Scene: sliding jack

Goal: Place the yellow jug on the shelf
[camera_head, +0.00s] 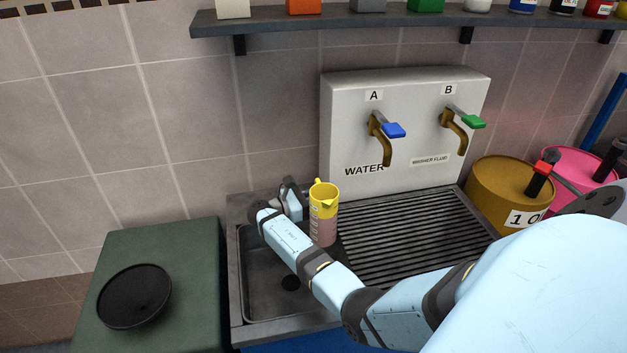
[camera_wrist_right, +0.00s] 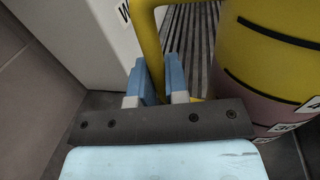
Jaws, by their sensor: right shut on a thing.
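The yellow jug (camera_head: 323,203) stands upright over the sink's back edge, by the ribbed drainer; its lower part looks pinkish, with dark measuring lines. Whether it is held up or rests on something I cannot tell. My right gripper (camera_head: 291,192) is at its left side. In the right wrist view the fingers (camera_wrist_right: 159,78) are shut on the yellow handle, with the jug's body (camera_wrist_right: 268,65) to the right. The dark shelf (camera_head: 340,24) runs along the wall at the top, above the taps. My left gripper is out of view.
The white panel (camera_head: 345,130) has tap A (camera_head: 380,135), marked water, and tap B (camera_head: 455,130), marked washer fluid. Several containers stand on the shelf. Yellow (camera_head: 490,185) and pink (camera_head: 570,165) drums are at the right. A black dish (camera_head: 134,296) sits on a green cabinet (camera_head: 195,260).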

